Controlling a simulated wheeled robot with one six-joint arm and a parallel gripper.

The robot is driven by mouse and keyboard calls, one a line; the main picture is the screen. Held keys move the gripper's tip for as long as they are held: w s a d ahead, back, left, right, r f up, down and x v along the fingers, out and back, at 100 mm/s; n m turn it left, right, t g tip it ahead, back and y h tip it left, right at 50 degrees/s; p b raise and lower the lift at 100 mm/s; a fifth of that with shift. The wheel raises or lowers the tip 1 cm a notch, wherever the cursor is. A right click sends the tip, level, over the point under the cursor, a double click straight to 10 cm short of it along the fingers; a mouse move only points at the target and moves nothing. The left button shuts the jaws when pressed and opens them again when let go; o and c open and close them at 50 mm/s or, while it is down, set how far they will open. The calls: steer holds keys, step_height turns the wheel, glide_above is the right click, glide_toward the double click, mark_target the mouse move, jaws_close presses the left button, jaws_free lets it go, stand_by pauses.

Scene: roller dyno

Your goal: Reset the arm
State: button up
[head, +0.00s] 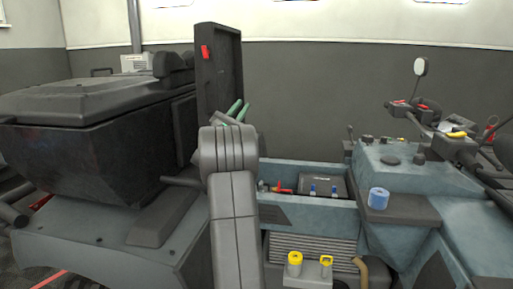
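My arm rises through the middle of the head view, its grey links bent at the top in front of the vehicle. My gripper (240,108) shows just above and behind the top link as two green fingers pointing up and to the right. A gap shows between the fingers, and nothing is seen held in them. The base of the gripper is partly hidden by my arm. The fingers appear in front of the upright dark panel (222,65), which has a red latch; I cannot tell how far apart they are.
The open bay with a black battery (322,186) and red clamp (282,190) lies right of my arm. A blue roll (379,198) stands on a dark ledge. Yellow caps (295,258) are lower down. Handlebars with a mirror (420,67) are right; a bulky dark box (90,135) is left.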

steer(key=s+d+f+m+g+b, duration=0.25)
steer(key=d+f+m+g, duration=0.65)
steer(key=d+f, duration=0.65)
steer(key=shift+s+d+f+m+g+y+p, duration=0.25)
steer(key=shift+s+f+m+y+p, duration=0.5)
steer(key=shift+f, duration=1.95)
steer(key=shift+s+d+f+m+g+y+p, duration=0.1)
steer(key=shift+s+f+m+g, duration=0.25)
steer(key=shift+f+m, duration=1.6)
steer(key=shift+s+d+f+m+g+y+p, duration=0.2)
steer(key=shift+s+f+y+p, duration=0.35)
steer(key=shift+f, duration=2.9)
steer(key=shift+s+b, duration=0.2)
steer(key=shift+b, duration=0.1)
